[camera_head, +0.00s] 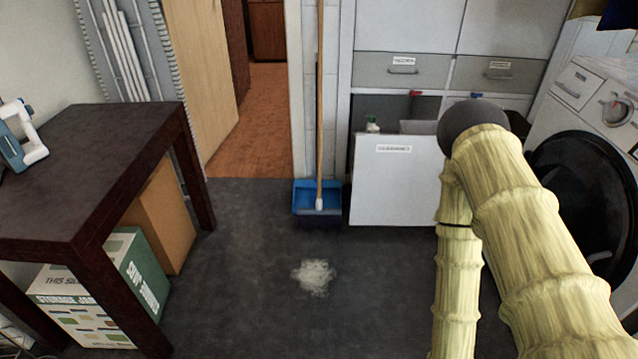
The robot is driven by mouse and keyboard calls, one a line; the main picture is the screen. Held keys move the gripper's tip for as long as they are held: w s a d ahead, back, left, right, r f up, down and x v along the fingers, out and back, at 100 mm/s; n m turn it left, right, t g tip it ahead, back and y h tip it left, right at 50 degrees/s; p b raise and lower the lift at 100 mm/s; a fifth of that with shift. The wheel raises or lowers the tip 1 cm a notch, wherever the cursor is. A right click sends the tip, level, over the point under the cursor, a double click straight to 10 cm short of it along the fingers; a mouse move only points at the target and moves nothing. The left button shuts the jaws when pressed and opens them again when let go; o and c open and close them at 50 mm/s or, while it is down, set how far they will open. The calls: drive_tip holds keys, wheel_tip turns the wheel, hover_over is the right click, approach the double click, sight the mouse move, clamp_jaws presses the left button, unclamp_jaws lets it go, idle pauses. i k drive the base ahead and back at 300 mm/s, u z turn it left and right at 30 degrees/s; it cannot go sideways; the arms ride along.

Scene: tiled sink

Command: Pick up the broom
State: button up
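The broom (319,110) stands upright against the narrow wall beside the doorway. It has a long, thin wooden handle whose top runs out of the picture. Its foot is at a blue dustpan (301,196) on the dark floor; a white socket and a dark lower part show there, and I cannot tell where broom head and dustpan part. My arm, in a pale yellow ribbed cover, fills the right side, bent at a dark rounded joint, well apart from the broom. My gripper is not in view.
A white pile of debris (314,277) lies on the floor in front of the broom. A dark table (90,150) with boxes beneath stands left. A white open drawer (394,185) juts out right of the broom. A washing machine (588,150) is at far right.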

sight(309, 213)
drive_tip(key=z, duration=0.15)
drive_tip(key=i, duration=0.8)
drive_tip(key=u, duration=0.65)
drive_tip(key=i, duration=0.6)
drive_tip(key=u, duration=0.55)
